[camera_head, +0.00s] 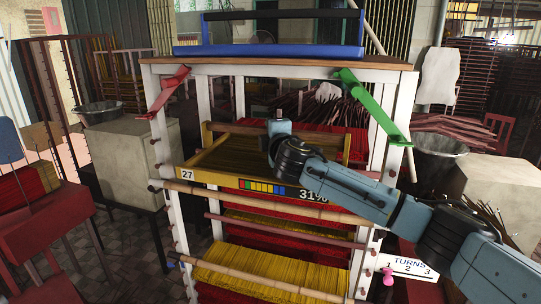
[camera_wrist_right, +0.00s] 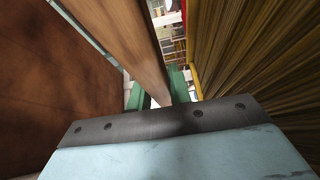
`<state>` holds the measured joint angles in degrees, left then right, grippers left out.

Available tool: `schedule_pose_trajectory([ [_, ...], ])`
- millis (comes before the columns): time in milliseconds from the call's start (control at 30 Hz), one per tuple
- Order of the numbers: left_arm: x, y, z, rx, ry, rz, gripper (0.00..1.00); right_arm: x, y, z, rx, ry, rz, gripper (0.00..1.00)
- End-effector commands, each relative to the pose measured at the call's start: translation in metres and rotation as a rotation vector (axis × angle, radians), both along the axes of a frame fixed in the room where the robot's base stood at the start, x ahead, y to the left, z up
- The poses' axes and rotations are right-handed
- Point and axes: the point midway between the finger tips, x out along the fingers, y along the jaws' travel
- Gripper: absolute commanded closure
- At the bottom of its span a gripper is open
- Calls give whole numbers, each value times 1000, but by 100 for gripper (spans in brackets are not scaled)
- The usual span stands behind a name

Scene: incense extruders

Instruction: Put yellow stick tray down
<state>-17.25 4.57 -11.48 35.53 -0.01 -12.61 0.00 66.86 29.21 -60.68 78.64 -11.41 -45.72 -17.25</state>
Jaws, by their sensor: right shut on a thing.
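The yellow stick tray (camera_head: 197,160) has a yellow frame, brown sticks inside, a "27" tag and a "31%" label on its front. It sits at the upper middle of the white-posted rack, above red and yellow stick layers. My right gripper (camera_head: 279,127) is over its middle rear part; its fingertips are hidden in the head view. In the right wrist view the green fingers of my right gripper (camera_wrist_right: 160,94) close on a brown bar that looks like part of the tray. Brown sticks (camera_wrist_right: 255,60) fill the right side there. My left gripper is not in view.
The rack's wooden top (camera_head: 275,65) carries a blue-framed tray (camera_head: 270,50). A red clamp (camera_head: 168,90) and a green clamp (camera_head: 372,105) hang at its posts. Wooden rails (camera_head: 270,200) cross the front. A pale block (camera_head: 125,155) stands at left, a "TURNS" sign (camera_head: 408,266) at right.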

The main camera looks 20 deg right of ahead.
Motion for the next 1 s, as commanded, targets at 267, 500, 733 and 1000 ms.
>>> schedule_pose_trajectory([
  [267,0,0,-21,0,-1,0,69,0,0,-20,1,-6,0,100],
  [500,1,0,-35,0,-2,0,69,0,0,-36,0,-6,0,100],
  [733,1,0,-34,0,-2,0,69,0,0,-34,0,-6,1,100],
  [1000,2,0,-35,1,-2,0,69,0,0,-38,0,-2,0,58],
])
